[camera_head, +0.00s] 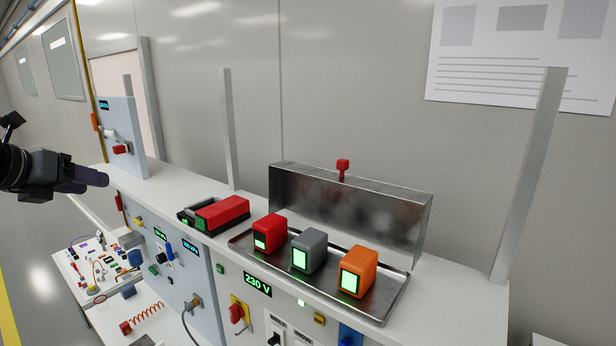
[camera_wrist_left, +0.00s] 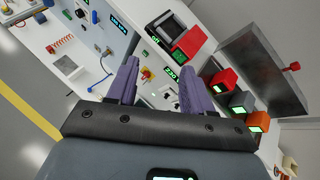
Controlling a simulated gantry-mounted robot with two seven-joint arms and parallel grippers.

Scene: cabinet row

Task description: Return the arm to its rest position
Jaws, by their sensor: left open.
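My left gripper (camera_head: 88,178) comes in from the left edge in the head view, raised in the air left of the cabinet row and touching nothing. In the left wrist view its two purple fingers (camera_wrist_left: 158,84) stand apart with nothing between them. The cabinet fronts lie beyond the fingers. My right gripper is not in view.
The white cabinet top (camera_head: 462,302) carries a metal tray (camera_head: 376,316) with a red block (camera_head: 270,232), a grey block (camera_head: 310,250) and an orange block (camera_head: 358,270). A red-and-black case (camera_head: 220,213) stands left of them. Upright posts (camera_head: 228,130) rise behind. A lower bench (camera_head: 78,262) holds small parts.

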